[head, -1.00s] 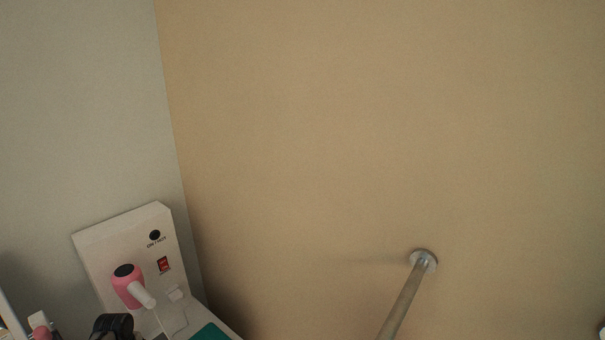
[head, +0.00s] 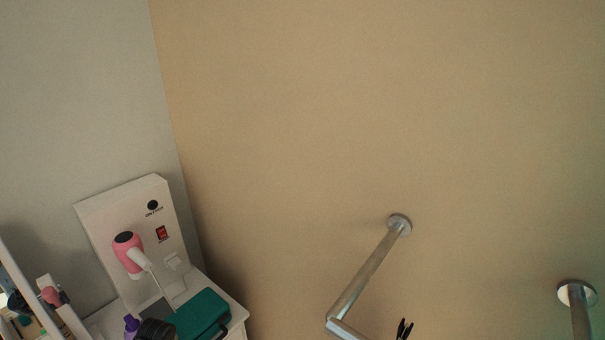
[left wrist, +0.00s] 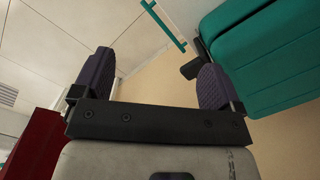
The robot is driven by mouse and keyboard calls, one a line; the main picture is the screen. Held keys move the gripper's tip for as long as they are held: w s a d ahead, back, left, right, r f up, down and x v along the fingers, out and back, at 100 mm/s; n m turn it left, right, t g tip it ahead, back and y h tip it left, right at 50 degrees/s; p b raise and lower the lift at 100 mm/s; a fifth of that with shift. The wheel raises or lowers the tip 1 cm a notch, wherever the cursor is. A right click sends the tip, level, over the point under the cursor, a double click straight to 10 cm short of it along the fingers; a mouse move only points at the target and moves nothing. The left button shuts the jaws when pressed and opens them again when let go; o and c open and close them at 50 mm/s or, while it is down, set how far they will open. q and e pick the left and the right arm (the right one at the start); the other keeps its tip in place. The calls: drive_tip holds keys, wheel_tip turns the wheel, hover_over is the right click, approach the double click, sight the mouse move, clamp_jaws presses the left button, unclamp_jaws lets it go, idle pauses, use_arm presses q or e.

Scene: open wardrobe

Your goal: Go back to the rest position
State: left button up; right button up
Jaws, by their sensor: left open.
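My left gripper (left wrist: 155,80) shows in the left wrist view, with its two dark purple fingers wide apart. Nothing is between the fingers. A teal case (left wrist: 268,55) fills the upper right of that view, close to the right finger; whether they touch cannot be told. In the head view I cannot clearly make out either gripper. A small dark two-pronged tip (head: 403,328) shows at the bottom edge, too small to identify. My right gripper is not clearly seen.
A white stand (head: 95,215) with a pink hair dryer (head: 127,243) is at lower left in the head view. A teal case (head: 203,315) lies beside it. Metal rails (head: 365,270) (head: 580,318) join the beige wall. A red object (left wrist: 38,145) is at left in the wrist view.

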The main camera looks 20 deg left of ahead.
use_arm(q)
drive_tip(key=s+d+r+n+t+y, duration=0.1)
drive_tip(key=s+d+n, duration=0.1)
drive_tip(key=s+d, duration=0.4)
drive_tip(key=s+d+n+t+y, duration=0.15)
drive_tip(key=s+d, duration=0.25)
drive_tip(key=s, duration=0.4)
drive_tip(key=s+d+r+n+t, duration=0.1)
drive_tip(key=s+d+r+n, duration=0.15)
drive_tip(key=s+r, duration=0.3)
drive_tip(key=s+d+r+n, duration=0.2)
drive_tip(key=s+d+r, duration=0.2)
drive_tip(key=s, duration=0.2)
drive_tip(key=s+d+n+h, duration=0.2)
drive_tip(key=d+n+h, duration=0.25)
drive_tip(key=d, duration=0.75)
wheel_tip(320, 180, up, 20)
drive_tip(key=p, duration=2.1)
drive_tip(key=shift+a+y, duration=0.15)
drive_tip(key=shift+y, duration=0.25)
use_arm(e)
wheel_tip(320, 180, up, 21)
drive_tip(key=shift+s+d, duration=0.1)
drive_tip(key=shift+d, duration=0.1)
